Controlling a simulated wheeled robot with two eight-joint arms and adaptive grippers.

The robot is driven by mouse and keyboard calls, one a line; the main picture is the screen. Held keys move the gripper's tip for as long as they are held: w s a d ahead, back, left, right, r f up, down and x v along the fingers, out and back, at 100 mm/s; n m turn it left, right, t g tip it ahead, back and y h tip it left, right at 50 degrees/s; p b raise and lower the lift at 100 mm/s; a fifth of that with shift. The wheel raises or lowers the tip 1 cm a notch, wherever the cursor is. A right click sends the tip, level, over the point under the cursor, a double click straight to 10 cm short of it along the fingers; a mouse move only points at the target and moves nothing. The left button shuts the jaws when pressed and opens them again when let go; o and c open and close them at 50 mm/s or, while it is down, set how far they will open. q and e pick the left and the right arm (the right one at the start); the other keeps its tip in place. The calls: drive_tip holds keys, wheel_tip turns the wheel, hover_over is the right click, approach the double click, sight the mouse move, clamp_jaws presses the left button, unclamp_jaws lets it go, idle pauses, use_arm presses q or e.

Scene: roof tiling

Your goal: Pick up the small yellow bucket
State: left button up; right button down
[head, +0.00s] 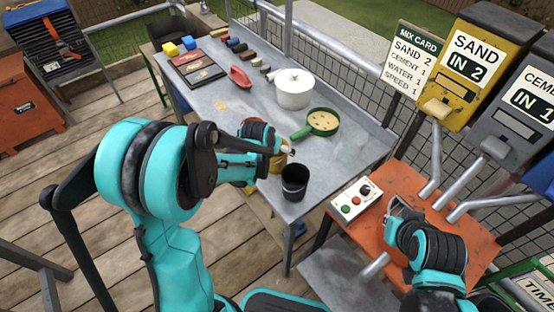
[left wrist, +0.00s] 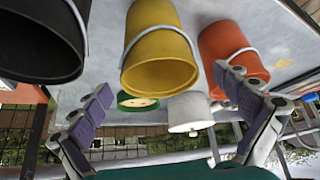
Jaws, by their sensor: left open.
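The small yellow bucket (left wrist: 160,50) shows in the middle of the left wrist view, its round mouth toward the bottom of the picture, with a grey wire handle. A black bucket (left wrist: 40,40) is left of it and an orange bucket (left wrist: 232,55) right of it. My left gripper (left wrist: 165,84) is open, its purple-padded fingers apart on either side below the yellow bucket, with nothing held. In the head view my left gripper (head: 284,152) is beside the black bucket (head: 294,182) and mostly hides the yellow one. My right gripper (head: 400,208) is over the orange table; its fingers are unclear.
The grey table (head: 345,165) holds a white pot (head: 294,88) and a green pan (head: 322,122) behind the buckets. A control box (head: 356,200) lies on the orange table (head: 400,180) at right. Sand (head: 478,60) and cement hoppers stand behind it.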

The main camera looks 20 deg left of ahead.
use_arm(q)
drive_tip(key=x, duration=0.3)
drive_tip(key=shift+b, duration=0.35)
drive_tip(key=c, duration=1.4)
